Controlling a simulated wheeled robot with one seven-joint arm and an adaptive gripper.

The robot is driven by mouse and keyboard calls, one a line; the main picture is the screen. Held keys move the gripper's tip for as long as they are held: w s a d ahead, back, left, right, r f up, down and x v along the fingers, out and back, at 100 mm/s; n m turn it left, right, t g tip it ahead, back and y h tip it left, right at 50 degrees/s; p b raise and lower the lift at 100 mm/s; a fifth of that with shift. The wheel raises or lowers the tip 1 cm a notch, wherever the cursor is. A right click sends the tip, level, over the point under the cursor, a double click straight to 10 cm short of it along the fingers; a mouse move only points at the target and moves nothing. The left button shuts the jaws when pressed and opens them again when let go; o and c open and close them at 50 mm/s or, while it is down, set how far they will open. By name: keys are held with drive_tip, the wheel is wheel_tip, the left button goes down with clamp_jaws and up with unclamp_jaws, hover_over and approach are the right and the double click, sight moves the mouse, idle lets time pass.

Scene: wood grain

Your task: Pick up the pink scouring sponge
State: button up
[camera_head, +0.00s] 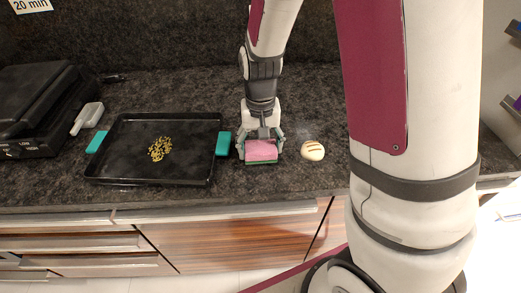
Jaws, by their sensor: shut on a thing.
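The pink scouring sponge (261,151) is near the front edge of the dark stone counter, with a thin green layer along its lower edge. My gripper (260,140) comes down from above and is shut on the sponge, one finger at each of its left and right ends. I cannot tell whether the sponge touches the counter or is slightly above it.
A black tray (120,165) with teal handles and a small greenish heap (160,149) is to the left. A round bun-like item (312,151) sits close on the right. A black appliance (35,110) and a white-grey object (88,117) stand at far left. Counter behind the tray is clear.

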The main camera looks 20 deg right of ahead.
drive_tip(key=shift+s+d+r, duration=0.2)
drive_tip(key=shift+s+r, duration=0.05)
drive_tip(key=shift+r, duration=0.25)
drive_tip(key=shift+s+d+r, duration=0.2)
drive_tip(key=shift+r, duration=0.3)
drive_tip(key=s+d, duration=0.3)
drive_tip(key=s+d+r, duration=0.1)
drive_tip(key=s+d, duration=0.2)
drive_tip(key=s, duration=0.1)
drive_tip(key=s+d, duration=0.4)
drive_tip(key=shift+r+b, duration=0.15)
drive_tip(key=shift+b, duration=0.25)
drive_tip(key=o, duration=0.4)
drive_tip(key=c, duration=0.5)
drive_tip(key=shift+o, duration=0.2)
drive_tip(key=shift+w, duration=0.1)
